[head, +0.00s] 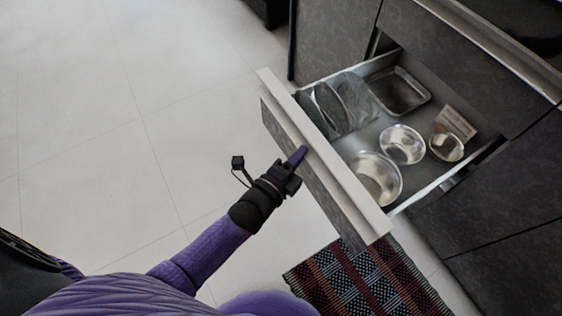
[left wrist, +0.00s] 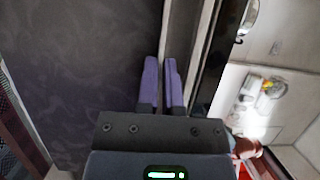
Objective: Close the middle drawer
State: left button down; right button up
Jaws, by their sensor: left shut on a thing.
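The drawer (head: 345,178) is pulled out of the dark cabinet, with a pale top edge and a dark front panel. My left gripper (head: 298,157) is at the middle of the drawer's front, its purple fingers at the pale edge. In the left wrist view, the fingers (left wrist: 161,82) are close together, with a thin pale strip of the drawer front (left wrist: 167,40) running up between them. The gripper is shut on this front edge. The exact contact is small and partly hidden. My right gripper is in neither view.
The drawer holds metal bowls (head: 403,144), a rectangular metal tray (head: 399,90) and upright pans or lids (head: 330,106). A dark patterned rug (head: 365,285) lies below the drawer's near end. The pale tiled floor (head: 120,130) at left is clear.

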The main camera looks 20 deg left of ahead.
pick_arm(q)
jog(key=shift+s+d, duration=0.1)
jog(key=shift+d, duration=0.15)
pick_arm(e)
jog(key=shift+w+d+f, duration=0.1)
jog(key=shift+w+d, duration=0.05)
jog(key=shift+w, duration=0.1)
pick_arm(q)
jog(key=c, duration=0.8)
grip_release()
jog(key=shift+a, duration=0.1)
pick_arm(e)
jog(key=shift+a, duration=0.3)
pick_arm(q)
jog(key=p+v, duration=0.1)
jog(key=v, duration=0.3)
jog(key=a+p+v, duration=0.1)
jog(key=p+v, duration=0.1)
jog(key=v, duration=0.3)
jog(key=p+v, duration=0.1)
jog(key=v, duration=0.4)
jog(key=shift+w+a+p, duration=0.2)
jog(key=shift+a+p, duration=0.15)
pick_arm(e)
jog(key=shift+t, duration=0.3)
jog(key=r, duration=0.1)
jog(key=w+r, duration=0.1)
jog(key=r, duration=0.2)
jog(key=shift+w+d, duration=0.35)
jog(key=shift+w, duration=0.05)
